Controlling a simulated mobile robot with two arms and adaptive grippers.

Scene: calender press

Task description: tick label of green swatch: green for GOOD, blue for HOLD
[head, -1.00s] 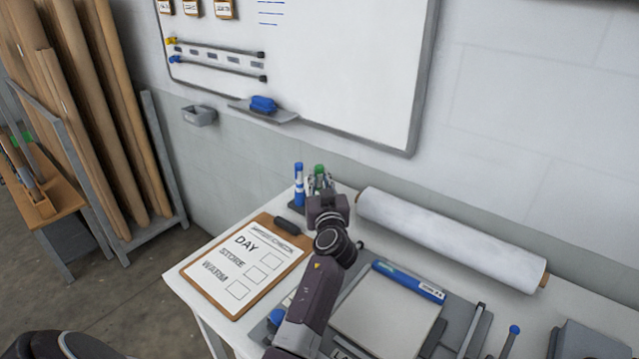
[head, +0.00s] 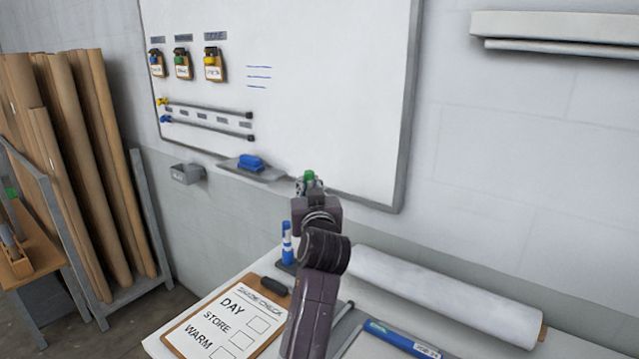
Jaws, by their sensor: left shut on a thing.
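Three small tagged swatches hang on the whiteboard at the upper left. The middle one, the green swatch (head: 182,62), has a white label (head: 183,73) below it whose writing is too small to read. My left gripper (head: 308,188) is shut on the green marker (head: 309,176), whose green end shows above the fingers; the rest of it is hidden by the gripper. It is above the table, in front of the whiteboard's lower edge. The blue marker (head: 287,243) stands upright in a dark holder (head: 287,267). My right gripper is not in view.
The whiteboard (head: 320,90) carries yellow and blue sliders on rails and a ledge with a blue eraser (head: 250,161). A clipboard (head: 172,339) reading DAY, STORE, WARM and a white roll (head: 440,295) lie on the table. A grey wall shelf (head: 555,30) is at upper right.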

